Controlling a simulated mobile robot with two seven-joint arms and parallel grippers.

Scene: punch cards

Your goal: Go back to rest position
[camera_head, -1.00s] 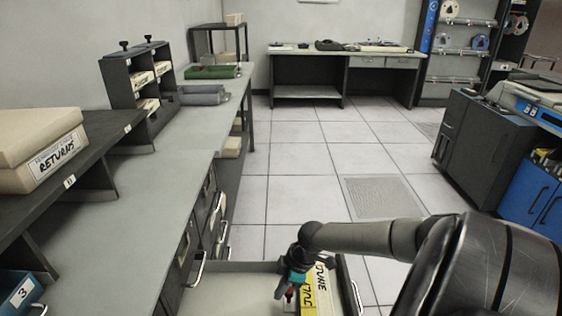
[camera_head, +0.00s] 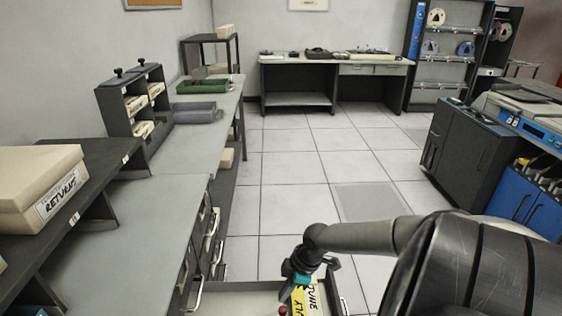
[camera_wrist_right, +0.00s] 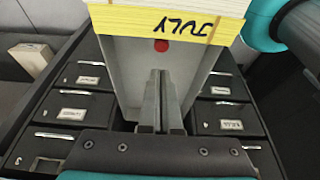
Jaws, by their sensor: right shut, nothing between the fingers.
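My right gripper (camera_head: 292,297) hangs over an open drawer (camera_head: 240,292) at the bottom of the head view. In the right wrist view its two fingers (camera_wrist_right: 161,90) are together, with nothing between them. A card deck with a yellow label reading JULY (camera_wrist_right: 175,22) lies in the drawer beyond the fingertips. In the head view the yellow JULY label (camera_head: 298,302) and a JUNE label (camera_head: 313,297) show beside the gripper, partly cut off. Whether the fingertips touch the deck I cannot tell. My left gripper is not in view.
A grey counter (camera_head: 130,225) runs along the left, with a RETURNS box (camera_head: 40,185) on a dark shelf. Closed, labelled drawers (camera_wrist_right: 73,110) flank the open one in the wrist view. Dark and blue machines (camera_head: 470,150) stand right. The tiled floor (camera_head: 300,170) between is clear.

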